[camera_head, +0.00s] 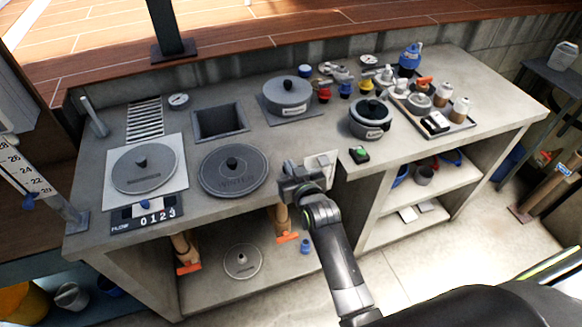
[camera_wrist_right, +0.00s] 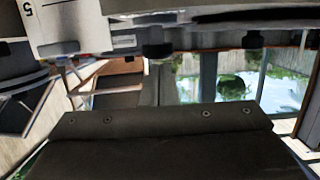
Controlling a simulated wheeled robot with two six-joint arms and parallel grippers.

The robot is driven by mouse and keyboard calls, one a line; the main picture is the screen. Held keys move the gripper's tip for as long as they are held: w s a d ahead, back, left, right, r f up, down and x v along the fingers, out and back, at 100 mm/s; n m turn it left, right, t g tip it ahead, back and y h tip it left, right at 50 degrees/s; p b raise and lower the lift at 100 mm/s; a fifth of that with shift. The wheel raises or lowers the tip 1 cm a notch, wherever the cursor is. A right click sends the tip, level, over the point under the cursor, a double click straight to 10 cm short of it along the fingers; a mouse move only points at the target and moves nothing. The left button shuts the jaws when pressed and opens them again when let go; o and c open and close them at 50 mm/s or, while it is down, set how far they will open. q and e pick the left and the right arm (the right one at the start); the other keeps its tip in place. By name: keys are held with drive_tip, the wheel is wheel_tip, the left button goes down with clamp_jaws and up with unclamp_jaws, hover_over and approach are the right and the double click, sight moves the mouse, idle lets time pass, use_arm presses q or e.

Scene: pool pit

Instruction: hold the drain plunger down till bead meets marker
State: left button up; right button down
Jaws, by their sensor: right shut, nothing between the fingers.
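My right gripper (camera_head: 303,178) is shut and empty at the front edge of the grey bench, over the left part of a small pale plate (camera_head: 322,160). It hides part of that plate, and I cannot make out a drain plunger or whether the gripper touches one. A dark flow scale (camera_head: 148,215) marked 0 to 3 sits at the bench's front left. A small blue piece, perhaps the bead, shows at its upper edge near the 0. I cannot tell the marker apart. In the right wrist view, a dark body fills the lower part. My left gripper is out of view.
Round lids (camera_head: 233,170) and a square opening (camera_head: 219,121) lie left of the gripper. A tray (camera_head: 456,127) of small items is farther right. Open shelves lie below.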

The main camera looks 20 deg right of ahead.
wheel_tip(320, 180, down, 2)
drive_tip(key=shift+b, duration=0.3)
drive_tip(key=shift+s, duration=0.1)
drive_tip(key=shift+f, duration=0.2)
drive_tip(key=shift+s, duration=0.1)
idle(1.1)
drive_tip(key=shift+r, duration=0.1)
drive_tip(key=r+p, duration=0.1)
drive_tip(key=r, duration=0.1)
drive_tip(key=r+p, duration=0.1)
drive_tip(key=p, duration=0.1)
drive_tip(key=r+p, duration=0.2)
drive_tip(key=shift+w+r, duration=0.25)
drive_tip(key=shift+r, duration=0.05)
drive_tip(key=p+v, duration=0.3)
drive_tip(key=v, duration=0.7)
drive_tip(key=shift+f, duration=0.25)
